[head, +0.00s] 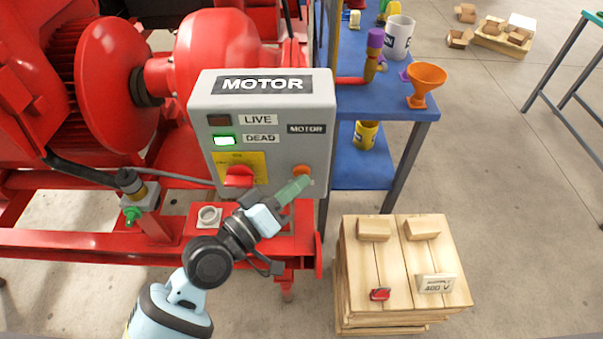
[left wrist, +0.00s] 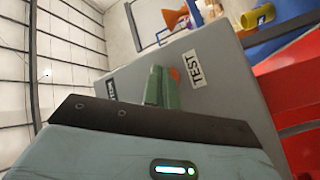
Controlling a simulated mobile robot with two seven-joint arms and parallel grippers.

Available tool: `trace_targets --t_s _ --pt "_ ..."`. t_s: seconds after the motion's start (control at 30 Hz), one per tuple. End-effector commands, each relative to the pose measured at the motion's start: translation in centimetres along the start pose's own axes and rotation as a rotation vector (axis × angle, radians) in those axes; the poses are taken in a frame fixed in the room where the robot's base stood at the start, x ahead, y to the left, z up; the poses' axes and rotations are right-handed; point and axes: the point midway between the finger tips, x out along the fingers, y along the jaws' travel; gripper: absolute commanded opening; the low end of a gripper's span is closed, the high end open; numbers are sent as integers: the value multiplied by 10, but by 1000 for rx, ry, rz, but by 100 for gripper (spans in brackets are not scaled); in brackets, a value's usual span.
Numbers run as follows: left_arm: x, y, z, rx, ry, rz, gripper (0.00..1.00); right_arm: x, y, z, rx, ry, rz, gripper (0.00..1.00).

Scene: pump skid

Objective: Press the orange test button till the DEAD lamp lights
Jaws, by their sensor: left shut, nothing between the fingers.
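The grey MOTOR box (head: 270,115) stands in front of the red pump set. Its DEAD lamp (head: 224,140) glows green, and its LIVE lamp (head: 218,120) is dark. The orange test button (head: 301,171) is at the lower right of the box face; it also shows partly behind my fingers in the left wrist view (left wrist: 175,74), beside the TEST label (left wrist: 203,70). My left gripper (head: 301,183) is shut and empty, its green fingertips at the button. I cannot tell for certain whether they touch it. My right gripper is not in view.
A red rotary switch (head: 239,177) on a yellow plate is left of the button. A wooden crate (head: 385,265) with a red item and a SUPPLY 400 V sign stands at lower right. A blue shelf (head: 395,98) with a funnel (head: 426,82) is behind.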

Motion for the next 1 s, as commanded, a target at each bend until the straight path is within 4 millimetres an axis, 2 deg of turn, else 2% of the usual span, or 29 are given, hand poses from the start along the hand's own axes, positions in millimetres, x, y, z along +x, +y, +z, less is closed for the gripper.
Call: trace_targets --t_s 1.0 --pt "-12 9 8 0 1 0 0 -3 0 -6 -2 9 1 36"
